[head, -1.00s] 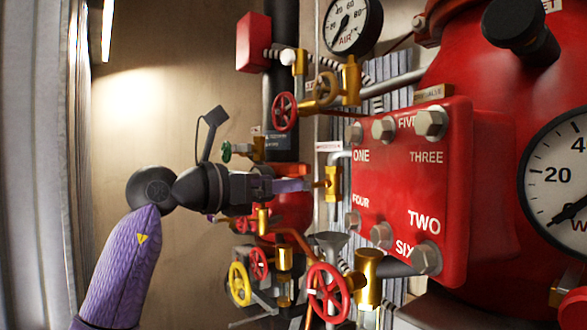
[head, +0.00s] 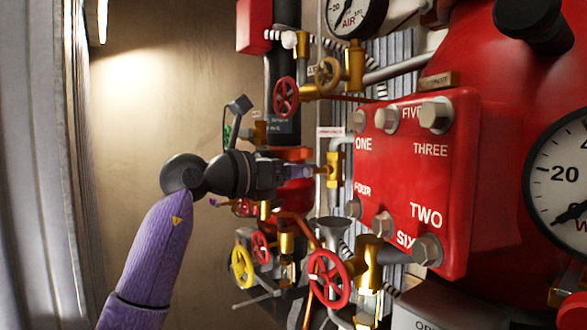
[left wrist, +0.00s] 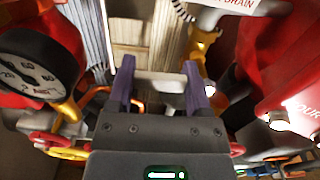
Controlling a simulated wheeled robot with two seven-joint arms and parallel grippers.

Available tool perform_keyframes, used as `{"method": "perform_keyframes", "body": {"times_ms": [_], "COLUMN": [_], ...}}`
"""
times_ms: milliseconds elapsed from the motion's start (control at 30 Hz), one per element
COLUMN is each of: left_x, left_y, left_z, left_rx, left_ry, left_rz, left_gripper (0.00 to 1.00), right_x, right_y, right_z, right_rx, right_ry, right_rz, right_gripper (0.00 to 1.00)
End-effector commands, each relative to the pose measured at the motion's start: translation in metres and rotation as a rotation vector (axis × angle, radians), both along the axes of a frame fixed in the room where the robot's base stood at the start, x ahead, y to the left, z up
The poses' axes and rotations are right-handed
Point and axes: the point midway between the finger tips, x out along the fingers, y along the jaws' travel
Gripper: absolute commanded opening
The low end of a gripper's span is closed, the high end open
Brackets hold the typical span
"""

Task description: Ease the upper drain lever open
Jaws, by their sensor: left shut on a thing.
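My left gripper (head: 300,172) reaches in from the left in the head view, its purple fingers beside a brass valve (head: 334,170) on the pipework. In the left wrist view the two fingers (left wrist: 160,82) stand either side of a pale lever bar (left wrist: 160,75), and the gripper is shut on it. In the head view the lever is mostly hidden by the fingers, so its exact angle cannot be told. A white plate reading DRAIN (left wrist: 245,5) shows at the top of the wrist view. My right gripper is not in view.
A red bolted panel (head: 405,185) stands close right of the brass valve. Red handwheels (head: 286,97) sit above and below, with a yellow handwheel (head: 242,267) lower left. A gauge (left wrist: 38,70) is near the gripper's left in the wrist view. The wall at left is clear.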

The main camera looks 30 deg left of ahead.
Motion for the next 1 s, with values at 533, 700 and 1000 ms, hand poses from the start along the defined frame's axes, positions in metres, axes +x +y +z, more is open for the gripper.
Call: {"method": "perform_keyframes", "body": {"times_ms": [533,700,1000], "left_x": [-0.001,-0.001,-0.002], "left_y": [-0.002,-0.002,-0.001], "left_z": [-0.014,-0.014,-0.015], "left_rx": [-0.357,-0.355,-0.354], "left_ry": [0.144,0.144,0.144], "left_rz": [0.000,0.001,0.001], "left_gripper": [0.05,0.85,1.00], "right_x": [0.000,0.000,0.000], "right_y": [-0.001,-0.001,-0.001], "right_z": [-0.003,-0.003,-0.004], "right_rx": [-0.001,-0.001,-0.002], "right_ry": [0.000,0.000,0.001], "right_rz": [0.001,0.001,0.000], "right_gripper": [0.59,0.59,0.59]}}
